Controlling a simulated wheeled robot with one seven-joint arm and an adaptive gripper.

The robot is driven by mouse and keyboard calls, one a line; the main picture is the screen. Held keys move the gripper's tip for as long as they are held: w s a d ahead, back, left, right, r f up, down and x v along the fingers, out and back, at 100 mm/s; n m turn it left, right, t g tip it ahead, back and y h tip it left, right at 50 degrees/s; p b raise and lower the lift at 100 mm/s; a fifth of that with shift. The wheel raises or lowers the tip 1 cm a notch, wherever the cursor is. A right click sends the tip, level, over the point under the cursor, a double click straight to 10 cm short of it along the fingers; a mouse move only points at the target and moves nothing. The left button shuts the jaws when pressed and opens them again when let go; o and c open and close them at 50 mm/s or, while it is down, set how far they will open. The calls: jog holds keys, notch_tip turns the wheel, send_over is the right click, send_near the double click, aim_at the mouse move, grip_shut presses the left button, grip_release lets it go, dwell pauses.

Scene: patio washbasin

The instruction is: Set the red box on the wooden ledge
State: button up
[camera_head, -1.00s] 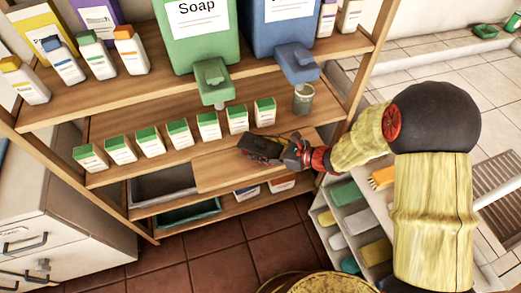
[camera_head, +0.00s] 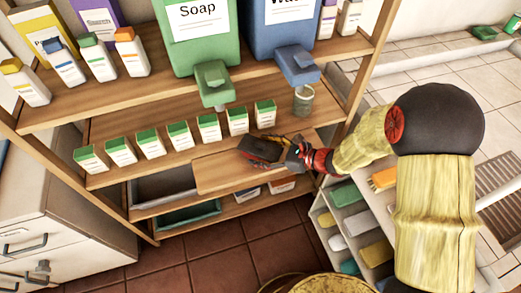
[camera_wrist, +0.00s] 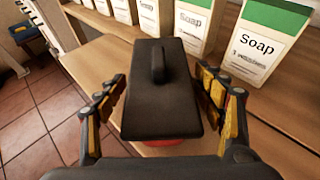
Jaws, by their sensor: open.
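The red box (camera_head: 261,148) has a dark, nearly black top with a raised bar, and a little red shows below it in the wrist view (camera_wrist: 158,88). It appears to sit on the wooden ledge (camera_head: 215,180), a pale board jutting out below the row of small soap boxes. The ledge also shows in the wrist view (camera_wrist: 98,62). My gripper (camera_head: 284,150) is at the right end of the box. In the wrist view its yellow-and-black fingers stand open on either side of the box, with gaps visible. The underside of the box is hidden.
Several green-topped soap boxes (camera_head: 208,128) stand in a row just behind the ledge. A glass (camera_head: 303,101) stands to the right, under the blue dispenser (camera_head: 300,64). A grey bin (camera_head: 160,186) and a green tray (camera_head: 188,214) are lower left. Floor tiles lie in front.

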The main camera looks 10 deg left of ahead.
jog(key=p+v, duration=0.3)
jog(key=v, duration=0.6)
jog(key=shift+d+r, duration=0.25)
jog(key=shift+d, duration=0.1)
jog(key=s+d+r+n+g+h, duration=0.3)
jog(key=s+d+r+n+h, duration=0.2)
jog(key=s+r+n, duration=0.7)
jog(key=s+d+r+n+t+h, duration=0.2)
jog(key=s+d+r+n+h, duration=0.1)
jog(key=d+r, duration=0.3)
jog(key=s+d+r+n+t+h, duration=0.3)
jog(key=s+d+r+n+h, duration=0.1)
jog(key=d, duration=0.7)
jog(key=shift+r+n+h+p, duration=0.35)
jog(key=shift+r+n+h, duration=0.15)
jog(key=shift+r+n, duration=0.45)
